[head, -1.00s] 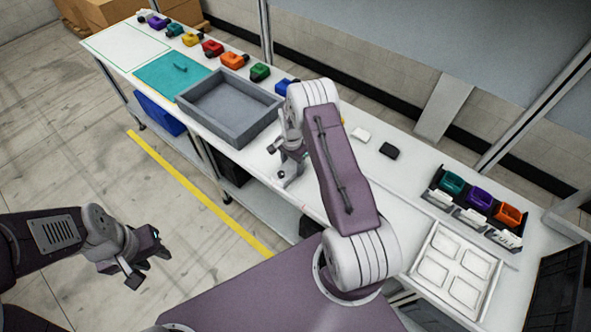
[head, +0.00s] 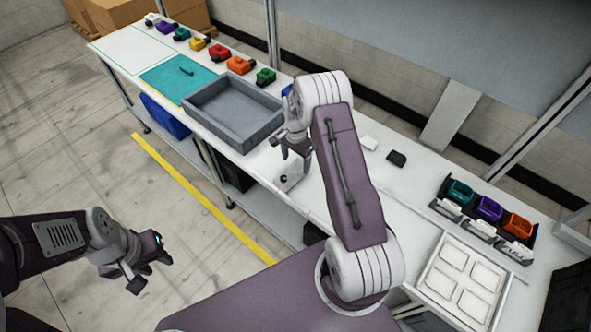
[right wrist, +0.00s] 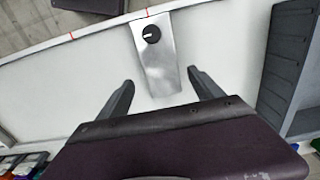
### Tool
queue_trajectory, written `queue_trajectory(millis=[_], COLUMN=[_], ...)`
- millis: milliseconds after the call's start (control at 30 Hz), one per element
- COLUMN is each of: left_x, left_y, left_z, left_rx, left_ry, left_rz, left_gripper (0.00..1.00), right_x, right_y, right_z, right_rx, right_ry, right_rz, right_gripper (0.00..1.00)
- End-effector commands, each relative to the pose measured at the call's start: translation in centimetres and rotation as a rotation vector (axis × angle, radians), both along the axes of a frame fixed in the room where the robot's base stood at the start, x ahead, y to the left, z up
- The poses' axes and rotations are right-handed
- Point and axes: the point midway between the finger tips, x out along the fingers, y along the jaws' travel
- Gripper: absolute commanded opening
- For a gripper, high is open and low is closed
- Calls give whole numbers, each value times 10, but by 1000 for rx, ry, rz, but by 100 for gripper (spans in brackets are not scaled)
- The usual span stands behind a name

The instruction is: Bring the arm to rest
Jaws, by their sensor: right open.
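My right arm reaches over the white bench. Its gripper (head: 294,160) hangs above the bench, beside the grey tray's near right corner.
A grey tray (head: 262,134) stands left of the right gripper. Several coloured parts line the bench's back edge. A teal mat (head: 165,82) lies further left. A black rack (head: 447,189) with coloured pieces and a white pallet (head: 430,283) stand at the right.

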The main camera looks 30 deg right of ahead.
Motion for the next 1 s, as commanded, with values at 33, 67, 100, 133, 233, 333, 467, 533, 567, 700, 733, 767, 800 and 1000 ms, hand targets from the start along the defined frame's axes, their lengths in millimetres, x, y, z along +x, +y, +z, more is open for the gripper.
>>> queue_trajectory(millis=[33,67,100,133,233,333,467,533,567,700,733,767,800,1000], left_x=[0,0,0,0,0,0,0,0,0,0,0,0,0,0], left_y=[0,0,0,0,0,0,0,0,0,0,0,0,0,0], left_z=[-5,-6,-7,-8,-9,-8,-8,-8,-8,-8,-8,-9,-9,-17], left_rx=[0,0,0,0,0,0,0,0,0,0,0,0,0,0], left_ry=[0,0,0,0,0,0,0,0,0,0,0,0,0,0], left_rz=[0,0,0,0,0,0,0,0,0,0,0,0,0,0], left_gripper=[36,36,36,36,36,36,36,36,36,36,36,36,36,36], right_x=[1,1,1,0,0,0,0,0,0,0,0,0,4,3], right_y=[0,0,0,0,0,0,0,0,0,0,0,2,5,48], right_z=[8,14,20,24,33,37,37,37,37,36,36,36,40,117], right_rx=[-1,-1,-1,-1,0,1,1,1,1,1,1,1,-2,-21], right_ry=[-5,-3,-3,-1,1,1,1,1,1,1,1,1,-11,-129], right_rz=[0,0,0,0,0,0,0,0,0,0,1,5,14,110], right_gripper=[76,76,76,76,76,76,76,76,76,76,76,76,76,76])
